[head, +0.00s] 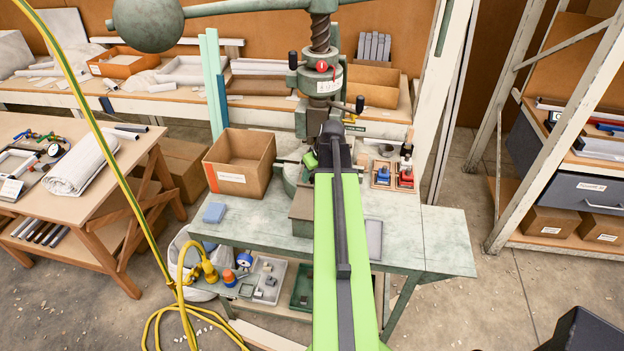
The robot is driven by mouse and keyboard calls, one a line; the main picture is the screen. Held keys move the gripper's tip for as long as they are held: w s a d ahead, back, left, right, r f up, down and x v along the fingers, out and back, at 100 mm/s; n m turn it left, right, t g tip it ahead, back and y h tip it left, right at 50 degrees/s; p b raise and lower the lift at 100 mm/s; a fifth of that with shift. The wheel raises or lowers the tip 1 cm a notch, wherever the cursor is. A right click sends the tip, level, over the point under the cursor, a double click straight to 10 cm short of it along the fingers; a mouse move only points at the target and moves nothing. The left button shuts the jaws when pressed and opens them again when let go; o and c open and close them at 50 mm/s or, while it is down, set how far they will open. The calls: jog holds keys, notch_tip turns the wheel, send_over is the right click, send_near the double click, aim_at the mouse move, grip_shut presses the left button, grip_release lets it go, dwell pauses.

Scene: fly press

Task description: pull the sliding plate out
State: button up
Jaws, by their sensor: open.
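The fly press (322,85) stands on the grey-green bench, with its screw, a red round tag and a ball-weighted arm at the top. My light green arm reaches straight forward over the bench front to the press. My gripper (312,160) is at the arm's far end, low at the press. Only a small green part of it shows left of the dark wrist; it is open. I cannot make out the sliding plate; my arm and wrist cover the middle of the press base. A grey-brown block (301,207) shows just left of my arm.
A small rack with red and blue pieces (405,175) is to the right. The bench's right end is clear. A yellow hose (110,150) hangs at left.

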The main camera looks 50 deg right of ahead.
grip_shut()
dwell(1.2)
